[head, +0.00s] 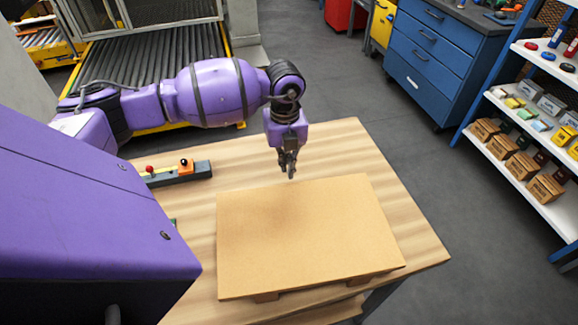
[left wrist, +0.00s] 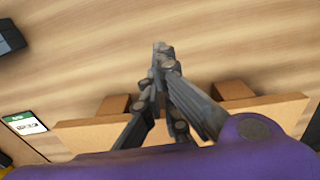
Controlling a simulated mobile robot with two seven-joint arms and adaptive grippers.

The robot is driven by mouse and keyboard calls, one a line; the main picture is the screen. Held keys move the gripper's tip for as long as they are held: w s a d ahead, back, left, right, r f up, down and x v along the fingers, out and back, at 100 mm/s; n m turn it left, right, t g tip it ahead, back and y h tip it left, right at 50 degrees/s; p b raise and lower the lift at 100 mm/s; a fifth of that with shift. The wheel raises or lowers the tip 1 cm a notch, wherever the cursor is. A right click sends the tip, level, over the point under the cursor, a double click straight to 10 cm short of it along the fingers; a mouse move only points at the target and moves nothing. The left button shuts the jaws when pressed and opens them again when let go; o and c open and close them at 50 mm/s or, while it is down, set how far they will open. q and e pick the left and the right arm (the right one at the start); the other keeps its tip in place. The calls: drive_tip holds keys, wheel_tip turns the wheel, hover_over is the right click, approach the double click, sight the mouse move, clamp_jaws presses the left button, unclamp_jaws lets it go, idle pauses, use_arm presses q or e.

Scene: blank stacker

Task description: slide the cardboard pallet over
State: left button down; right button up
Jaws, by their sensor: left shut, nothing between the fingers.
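The cardboard pallet (head: 305,235) is a flat tan sheet on low feet, lying on the wooden table (head: 410,215) close to its front edge. My left gripper (head: 287,170) is shut and empty, pointing down just beyond the pallet's far edge. In the left wrist view the shut fingers (left wrist: 160,55) show over bare wood, with the pallet's edge (left wrist: 85,135) and two of its feet on either side of them. Whether the fingers touch the pallet I cannot tell. My right gripper is in neither view.
A dark control box (head: 180,173) with a red knob and an orange part lies left of the pallet. A roller conveyor (head: 150,60) stands behind. Blue drawers (head: 425,60) and a shelf rack (head: 530,150) stand to the right. The table's far part is clear.

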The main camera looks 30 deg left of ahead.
use_arm(q)
drive_tip(key=shift+w+a+f, duration=0.2)
drive_tip(key=shift+w+a, duration=0.45)
drive_tip(key=shift+a, duration=0.25)
wheel_tip(320, 180, up, 10)
drive_tip(key=shift+w+b, duration=0.3)
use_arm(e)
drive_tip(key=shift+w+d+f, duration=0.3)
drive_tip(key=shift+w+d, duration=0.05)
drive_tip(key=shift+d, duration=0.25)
use_arm(q)
drive_tip(key=shift+s+d, duration=0.1)
drive_tip(key=shift+s, duration=0.05)
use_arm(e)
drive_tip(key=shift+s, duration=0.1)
